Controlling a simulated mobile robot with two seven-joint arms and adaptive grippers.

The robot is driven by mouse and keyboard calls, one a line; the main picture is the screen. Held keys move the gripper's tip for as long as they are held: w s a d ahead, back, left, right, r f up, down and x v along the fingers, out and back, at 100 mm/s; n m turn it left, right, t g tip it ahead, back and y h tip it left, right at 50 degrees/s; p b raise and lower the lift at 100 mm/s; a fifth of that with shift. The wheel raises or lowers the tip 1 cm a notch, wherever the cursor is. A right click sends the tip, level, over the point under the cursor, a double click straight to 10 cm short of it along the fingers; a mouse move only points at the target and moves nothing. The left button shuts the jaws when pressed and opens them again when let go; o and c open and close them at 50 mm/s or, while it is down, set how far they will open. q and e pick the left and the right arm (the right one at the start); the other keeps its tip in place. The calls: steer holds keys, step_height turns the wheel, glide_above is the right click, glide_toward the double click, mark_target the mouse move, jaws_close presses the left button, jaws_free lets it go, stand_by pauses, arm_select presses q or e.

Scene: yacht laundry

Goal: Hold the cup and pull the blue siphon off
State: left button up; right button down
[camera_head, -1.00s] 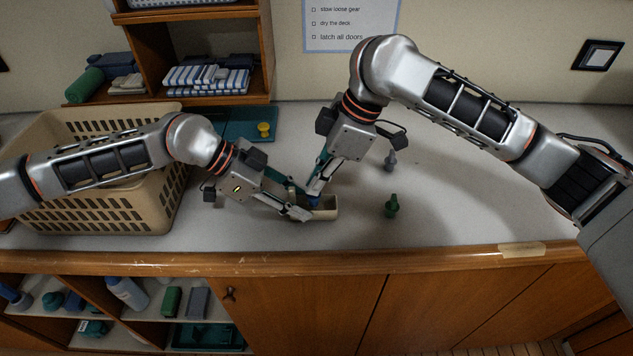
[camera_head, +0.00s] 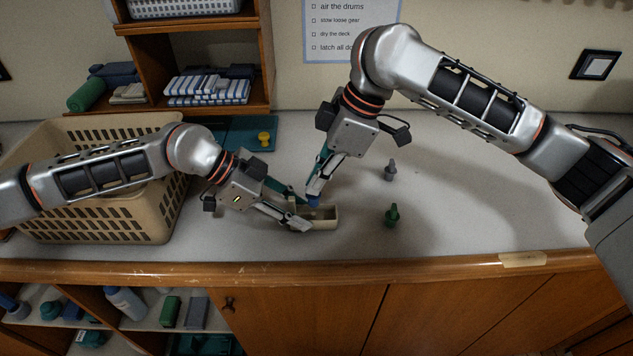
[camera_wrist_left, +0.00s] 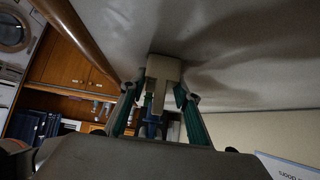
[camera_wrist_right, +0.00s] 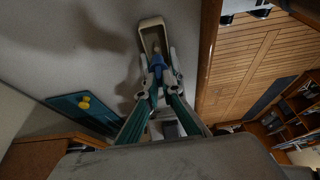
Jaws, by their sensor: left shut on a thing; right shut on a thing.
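The cup (camera_head: 326,223) is a small beige rectangular drawer-like tray on the counter. My left gripper (camera_head: 302,213) is shut on its left end. The blue siphon (camera_head: 313,201) is in my right gripper (camera_head: 314,191), which is shut on it from above. In the right wrist view the blue siphon (camera_wrist_right: 158,62) shows between the fingertips, in front of the open cup (camera_wrist_right: 144,35), and a small pale post shows inside the cup. In the left wrist view the cup (camera_wrist_left: 163,67) is between the fingers. Whether siphon and cup still touch is hard to tell.
A green bottle-shaped piece (camera_head: 392,215) and a grey one (camera_head: 390,170) stand right of the cup. A beige laundry basket (camera_head: 100,225) stands at left. A teal board (camera_head: 240,130) with a yellow knob (camera_head: 264,138) lies behind. The counter at right is clear.

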steer(key=shift+r, duration=1.1)
arm_select(q)
steer(key=o, duration=0.9)
steer(key=shift+o, duration=0.2)
steer(key=shift+a+r, duration=0.1)
steer(key=shift+r, duration=0.05)
steer(key=shift+v, duration=3.1)
steer(key=o, duration=0.6)
steer(key=shift+c, duration=0.2)
